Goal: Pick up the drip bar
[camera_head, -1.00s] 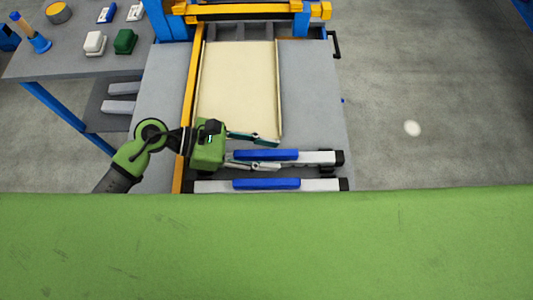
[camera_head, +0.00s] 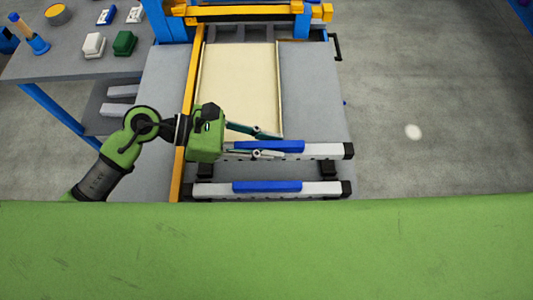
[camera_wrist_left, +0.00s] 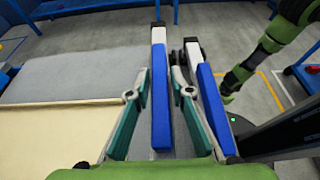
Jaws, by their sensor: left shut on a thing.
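Two alike pale bars with blue grips and black ends show at the near end of the bench in the head view. My left gripper (camera_head: 256,143) is shut on the blue grip of the farther one, the drip bar (camera_head: 325,151). In the left wrist view the drip bar (camera_wrist_left: 160,95) lies between the two teal fingers of my left gripper (camera_wrist_left: 158,120). It appears raised a little above its dark support. The nearer bar (camera_head: 320,188) rests level in front of it, apart from the fingers. My right gripper does not show clearly in either view.
A cream panel (camera_head: 238,85) lies on the grey bench (camera_head: 312,90) beyond the bars, beside a yellow rail (camera_head: 187,130). A blue and yellow gantry (camera_head: 250,12) stands behind. A side table (camera_head: 80,62) with small items is at left. Open floor lies right.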

